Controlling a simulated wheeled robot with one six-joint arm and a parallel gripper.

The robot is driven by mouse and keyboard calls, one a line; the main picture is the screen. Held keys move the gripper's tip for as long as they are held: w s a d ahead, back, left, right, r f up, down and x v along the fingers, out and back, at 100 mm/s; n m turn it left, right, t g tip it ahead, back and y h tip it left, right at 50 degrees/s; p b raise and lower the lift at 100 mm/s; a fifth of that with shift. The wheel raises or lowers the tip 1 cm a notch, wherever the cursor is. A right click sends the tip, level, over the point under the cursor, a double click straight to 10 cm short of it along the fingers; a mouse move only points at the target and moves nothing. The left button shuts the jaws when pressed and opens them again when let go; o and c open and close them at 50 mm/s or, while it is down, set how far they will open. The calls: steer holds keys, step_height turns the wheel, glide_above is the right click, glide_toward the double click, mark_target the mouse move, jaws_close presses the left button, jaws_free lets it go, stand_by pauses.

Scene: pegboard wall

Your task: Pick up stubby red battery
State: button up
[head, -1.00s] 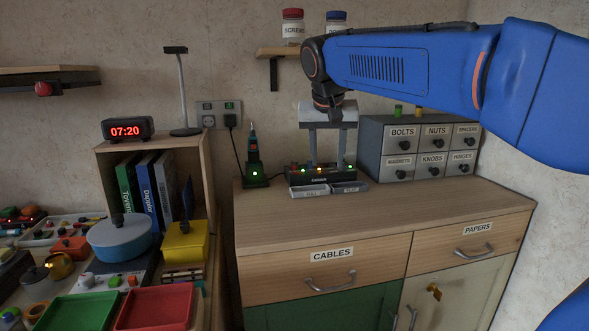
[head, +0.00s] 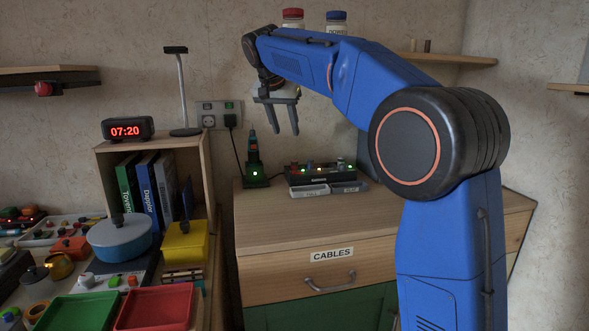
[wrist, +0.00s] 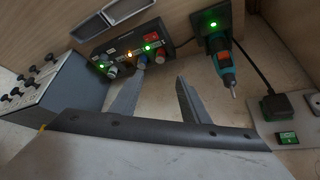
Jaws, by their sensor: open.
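A stubby red battery (head: 295,166) stands in the left part of a dark charger (head: 322,177) on the wooden cabinet top. In the wrist view the red battery (wrist: 161,54) is at the right end of the charger (wrist: 122,52), beside a blue one (wrist: 142,62). My gripper (head: 286,132) is open and empty, in the air above the charger's left end in the head view. In the wrist view my gripper's fingers (wrist: 160,75) are apart, with the red battery beyond the gap between them, not touched.
A teal-and-black screwdriver (wrist: 228,70) stands in a lit dock beside the charger. Two small trays (head: 328,189) lie in front of the charger. A labelled drawer unit (wrist: 38,95) is on its other side. The cabinet top (head: 300,220) in front is clear.

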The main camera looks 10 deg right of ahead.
mark_target(294, 161)
steer(key=x, duration=1.4)
steer(key=shift+f, duration=0.25)
jaws_close()
